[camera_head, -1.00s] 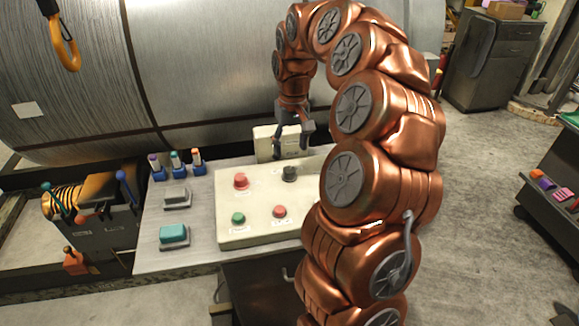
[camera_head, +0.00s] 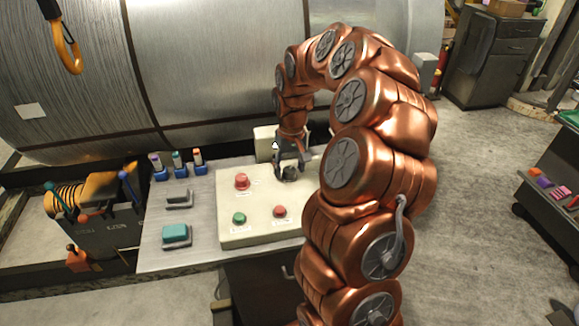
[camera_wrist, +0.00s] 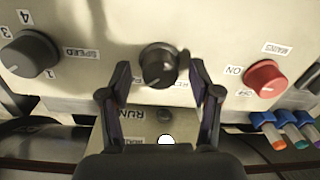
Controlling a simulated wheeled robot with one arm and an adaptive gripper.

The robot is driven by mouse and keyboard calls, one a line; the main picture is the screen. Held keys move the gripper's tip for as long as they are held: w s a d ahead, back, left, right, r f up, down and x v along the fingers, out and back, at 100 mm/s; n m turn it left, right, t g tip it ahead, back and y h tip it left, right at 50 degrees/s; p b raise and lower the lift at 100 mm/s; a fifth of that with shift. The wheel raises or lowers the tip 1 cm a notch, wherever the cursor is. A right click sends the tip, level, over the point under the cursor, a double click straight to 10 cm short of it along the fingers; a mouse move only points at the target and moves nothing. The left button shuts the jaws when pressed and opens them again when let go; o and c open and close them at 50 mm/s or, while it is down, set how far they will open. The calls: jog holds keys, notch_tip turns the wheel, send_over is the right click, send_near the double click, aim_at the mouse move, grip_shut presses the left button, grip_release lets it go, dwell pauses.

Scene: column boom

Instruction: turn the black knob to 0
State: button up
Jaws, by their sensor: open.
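My gripper (camera_head: 289,168) is open over the back part of the cream control panel (camera_head: 258,208). In the wrist view my gripper's (camera_wrist: 158,82) two dark fingers stand apart, with a round black knob (camera_wrist: 158,65) centred between and just beyond their tips; contact is not seen. The knob also shows dark beneath the gripper in the head view (camera_head: 288,174). A printed label beside it is partly covered by a finger, and I cannot read its setting. A second dark knob (camera_wrist: 30,54), labelled SPEED with numbers 1, 3 and 4, is at the left of the wrist view.
A red knob (camera_wrist: 266,78) marked ON and OFF is beside the black one. Green (camera_head: 239,218) and red (camera_head: 280,211) buttons sit at the panel's front. Markers in blue holders (camera_head: 177,170) stand left. A large metal roll (camera_head: 230,70) lies behind.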

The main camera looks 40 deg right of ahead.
jog(key=shift+c, duration=0.3)
jog(key=c, duration=1.1)
jog(key=n+b, duration=0.2)
jog(key=n, duration=0.1)
jog(key=shift+w+f+n, duration=0.1)
jog(key=shift+n, duration=0.3)
jog(key=n+b, duration=0.1)
jog(key=n, duration=0.3)
jog(key=shift+n+b, duration=0.35)
jog(key=shift+n, duration=0.05)
